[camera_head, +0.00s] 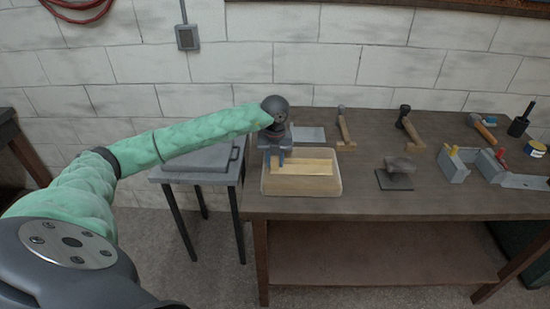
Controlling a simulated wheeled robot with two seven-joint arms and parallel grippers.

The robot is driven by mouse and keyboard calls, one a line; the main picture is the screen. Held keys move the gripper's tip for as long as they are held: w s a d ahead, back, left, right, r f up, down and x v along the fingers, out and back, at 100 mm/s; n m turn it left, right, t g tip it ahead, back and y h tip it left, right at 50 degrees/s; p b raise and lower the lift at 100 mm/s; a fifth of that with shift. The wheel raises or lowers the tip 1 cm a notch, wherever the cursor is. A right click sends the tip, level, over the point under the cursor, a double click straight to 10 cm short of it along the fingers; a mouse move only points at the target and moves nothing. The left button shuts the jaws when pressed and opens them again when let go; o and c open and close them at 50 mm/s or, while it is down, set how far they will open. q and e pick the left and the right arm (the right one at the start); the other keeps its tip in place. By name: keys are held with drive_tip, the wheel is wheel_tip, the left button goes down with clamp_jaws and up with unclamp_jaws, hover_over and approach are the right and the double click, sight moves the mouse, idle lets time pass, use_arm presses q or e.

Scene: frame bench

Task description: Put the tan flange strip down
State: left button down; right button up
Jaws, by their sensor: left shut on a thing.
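My left gripper (281,160) points down over the left part of a shallow cream tray (300,190) at the bench's left end. It is shut on the tan flange strip (312,166), a long flat piece that reaches to the right from the fingers. The strip shows over the tray's inside. I cannot tell whether it touches the tray floor or hangs just above it. The fingers and wrist hide the strip's left end. My right gripper is not in view.
A small grey side table (197,172) stands left. Bare bench lies between tray and dark plate.

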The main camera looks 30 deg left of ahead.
use_arm(q)
drive_tip(key=shift+f, duration=0.15)
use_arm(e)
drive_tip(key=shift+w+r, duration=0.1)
use_arm(q)
drive_tip(key=c, duration=1.2)
unclamp_jaws()
drive_tip(key=shift+o, duration=0.4)
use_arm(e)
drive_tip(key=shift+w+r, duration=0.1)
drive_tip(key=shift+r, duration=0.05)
use_arm(q)
drive_tip(key=shift+r, duration=0.35)
drive_tip(key=shift+r+b, duration=0.65)
drive_tip(key=shift+r, duration=0.1)
wheel_tip(320, 180, up, 9)
drive_tip(key=b, duration=0.3)
drive_tip(key=shift+f+b, duration=0.15)
drive_tip(key=shift+b, duration=0.2)
drive_tip(key=shift+r, duration=0.7)
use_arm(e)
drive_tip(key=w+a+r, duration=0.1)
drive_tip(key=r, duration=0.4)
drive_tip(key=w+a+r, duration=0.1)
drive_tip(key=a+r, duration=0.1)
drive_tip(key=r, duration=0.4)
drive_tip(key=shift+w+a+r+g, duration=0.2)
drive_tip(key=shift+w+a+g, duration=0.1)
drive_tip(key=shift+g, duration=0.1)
